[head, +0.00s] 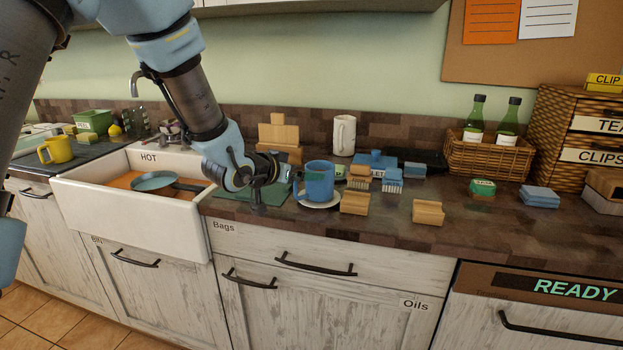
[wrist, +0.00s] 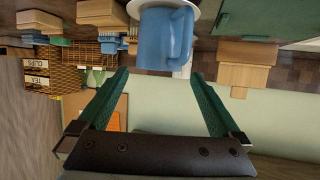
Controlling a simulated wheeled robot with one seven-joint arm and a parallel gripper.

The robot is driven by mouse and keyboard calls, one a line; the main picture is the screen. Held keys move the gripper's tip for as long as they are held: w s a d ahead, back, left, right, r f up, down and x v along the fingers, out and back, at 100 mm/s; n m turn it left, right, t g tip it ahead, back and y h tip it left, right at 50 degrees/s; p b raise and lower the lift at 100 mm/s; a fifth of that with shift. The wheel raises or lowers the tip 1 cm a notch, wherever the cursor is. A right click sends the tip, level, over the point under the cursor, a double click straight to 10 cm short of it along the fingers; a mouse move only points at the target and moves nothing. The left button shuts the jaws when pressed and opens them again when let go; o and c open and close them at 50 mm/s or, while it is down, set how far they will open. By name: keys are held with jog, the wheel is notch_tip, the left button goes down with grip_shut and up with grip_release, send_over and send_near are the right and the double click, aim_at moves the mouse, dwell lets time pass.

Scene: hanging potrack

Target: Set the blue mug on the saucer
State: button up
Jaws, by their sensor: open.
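The blue mug (head: 320,181) stands upright on the white saucer (head: 334,205) on the counter. In the wrist view, which is upside down, the mug (wrist: 160,40) shows with its handle, and the saucer rim (wrist: 204,8) lies against its base. My gripper (head: 287,168) is at the left of the mug, at about its height. Its two green fingers (wrist: 160,76) are apart, with nothing between them. The mug lies just beyond the fingertips and looks clear of them. Part of the saucer is hidden by the mug.
A green mat (head: 232,207) lies under my gripper, beside the sink (head: 130,223) with a pan. Wooden blocks (head: 354,203) and brushes (head: 392,181) sit close right of the saucer. A white mug (head: 344,136) stands behind.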

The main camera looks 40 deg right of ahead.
jog(key=shift+b+v, duration=0.3)
jog(key=shift+v, duration=1.75)
jog(key=w+a+f+n+t+y, duration=0.2)
jog(key=w+a+n+y, duration=0.3)
jog(key=a, duration=0.7)
jog(key=w+a+f+n+t+y, duration=0.1)
jog(key=w+a+f+y, duration=0.15)
jog(key=w+a, duration=0.65)
jog(key=s+a+n+g+y, duration=0.1)
jog(key=s+a, duration=0.3)
jog(key=a, duration=0.5)
jog(key=s+a+f+n+g+y, duration=0.1)
jog(key=s+a+n, duration=0.3)
jog(key=a, duration=0.5)
jog(key=s+a+f+n+g+y, duration=0.1)
jog(key=s+a+n+g+y, duration=0.1)
jog(key=s+a, duration=0.3)
jog(key=a+g+y, duration=0.1)
jog(key=a, duration=0.3)
jog(key=shift+s+n, duration=0.3)
jog(key=shift+n, duration=0.1)
jog(key=shift+f+y, duration=0.1)
jog(key=shift+y, duration=0.15)
